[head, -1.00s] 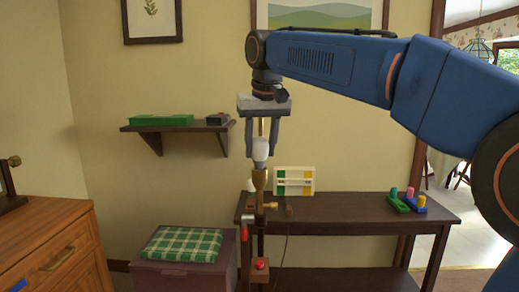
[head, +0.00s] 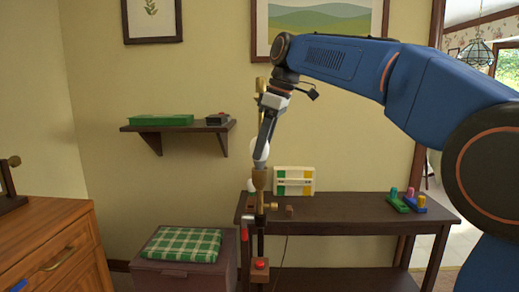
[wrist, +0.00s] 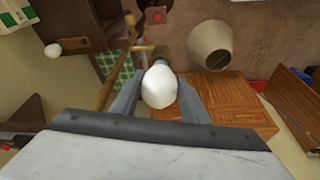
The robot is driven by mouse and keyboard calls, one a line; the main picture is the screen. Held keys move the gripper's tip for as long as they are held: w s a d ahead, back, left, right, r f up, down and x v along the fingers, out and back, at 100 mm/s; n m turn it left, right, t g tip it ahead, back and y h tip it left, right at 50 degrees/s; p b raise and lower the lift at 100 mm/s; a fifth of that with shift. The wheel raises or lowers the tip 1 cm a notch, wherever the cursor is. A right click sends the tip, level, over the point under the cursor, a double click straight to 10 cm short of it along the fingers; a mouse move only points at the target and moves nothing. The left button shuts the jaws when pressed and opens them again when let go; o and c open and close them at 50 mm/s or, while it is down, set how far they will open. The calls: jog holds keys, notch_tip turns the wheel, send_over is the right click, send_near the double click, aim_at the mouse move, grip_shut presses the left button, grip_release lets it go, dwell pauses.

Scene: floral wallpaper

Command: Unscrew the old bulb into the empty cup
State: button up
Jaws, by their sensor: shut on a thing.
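A white bulb (head: 261,151) sits upright on a brass socket (head: 260,179) on a stand. My gripper (head: 264,142) comes down from above, tilted slightly, and is shut on the bulb. In the wrist view the bulb (wrist: 159,86) lies between my two grey fingers (wrist: 159,72). A second white bulb (head: 251,185) shows low behind the stand, partly hidden; a white round thing, probably the same bulb, is at the left of the wrist view (wrist: 66,46). I cannot clearly identify an empty cup.
A dark table (head: 350,206) stands behind, with a white, green and yellow box (head: 294,181) and coloured pegs (head: 410,198). A wall shelf (head: 178,127) is at left. A stool with a green checked cushion (head: 182,245) stands below. A beige conical thing (wrist: 209,48) shows in the wrist view.

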jog(key=shift+n, duration=0.3)
jog(key=o, duration=1.3)
jog(key=shift+c, duration=0.2)
